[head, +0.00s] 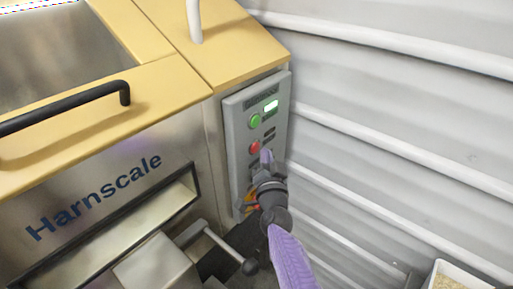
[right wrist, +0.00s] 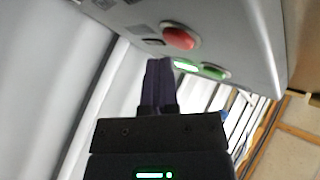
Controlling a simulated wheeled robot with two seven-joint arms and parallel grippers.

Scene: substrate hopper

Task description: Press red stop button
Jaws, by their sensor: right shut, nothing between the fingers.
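The red stop button (head: 254,147) is on the grey control panel (head: 236,120) at the machine's right end, below the green button (head: 254,121). My right gripper (head: 266,157) is shut and empty, its purple fingers just right of the red button in the head view. In the right wrist view the red button (right wrist: 180,38) sits above and slightly right of the shut fingertips (right wrist: 159,62). The green button (right wrist: 214,72) is further right. I cannot tell whether the fingers touch the panel; they look apart from the red button. My left gripper is not in view.
The yellow-topped Harnscale hopper (head: 175,85) fills the left, with a black handle bar (head: 80,103) and a metal lever (head: 225,247) low in front. A ribbed grey wall (head: 400,110) stands right of the panel. A white box (head: 455,275) is at bottom right.

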